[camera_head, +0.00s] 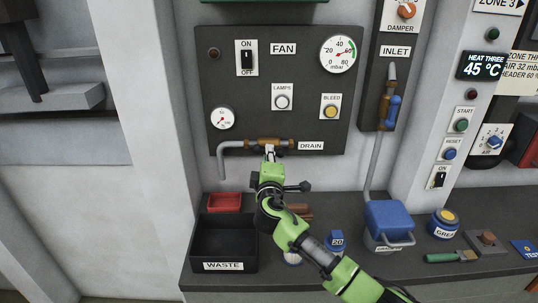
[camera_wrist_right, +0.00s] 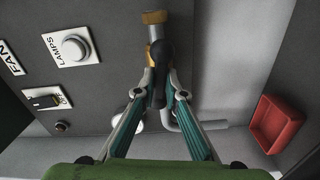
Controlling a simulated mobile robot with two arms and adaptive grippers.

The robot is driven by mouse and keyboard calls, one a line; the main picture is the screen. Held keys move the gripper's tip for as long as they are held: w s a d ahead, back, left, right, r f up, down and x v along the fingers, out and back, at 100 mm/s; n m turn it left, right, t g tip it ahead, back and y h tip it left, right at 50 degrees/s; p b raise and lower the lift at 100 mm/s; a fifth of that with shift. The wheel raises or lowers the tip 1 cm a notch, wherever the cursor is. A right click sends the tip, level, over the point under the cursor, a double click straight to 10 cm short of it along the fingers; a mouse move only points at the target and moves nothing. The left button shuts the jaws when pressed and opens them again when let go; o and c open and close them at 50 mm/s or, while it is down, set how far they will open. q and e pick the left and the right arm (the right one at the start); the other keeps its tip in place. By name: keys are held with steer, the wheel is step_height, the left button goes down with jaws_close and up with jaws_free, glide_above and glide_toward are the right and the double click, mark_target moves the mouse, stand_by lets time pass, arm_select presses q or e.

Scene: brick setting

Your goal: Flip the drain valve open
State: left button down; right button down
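The drain valve (camera_head: 265,143) is a brass fitting on a grey pipe at the bottom of the dark fan panel, left of the DRAIN label. In the right wrist view the brass body (camera_wrist_right: 154,17) is at the top, and a black lever handle (camera_wrist_right: 158,60) reaches down from it. My right gripper (camera_head: 270,152) is in front of the valve and hides its handle in the head view. In the right wrist view the gripper (camera_wrist_right: 160,88) has its fingers drawn in on both sides of the handle, with no clear gap. My left gripper is out of view.
The fan panel (camera_head: 230,90) holds switches, lamps and gauges. Below, the shelf carries a black waste bin (camera_head: 224,240), a red tray (camera_head: 225,203), a blue can (camera_head: 390,222) and a grease tin (camera_head: 443,223). A blue-handled inlet valve (camera_head: 393,110) is to the right.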

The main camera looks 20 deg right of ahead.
steer(key=shift+n+p, duration=0.3)
steer(key=shift+n, duration=0.8)
steer(key=c, duration=2.1)
jaws_free()
steer(key=v, duration=1.2)
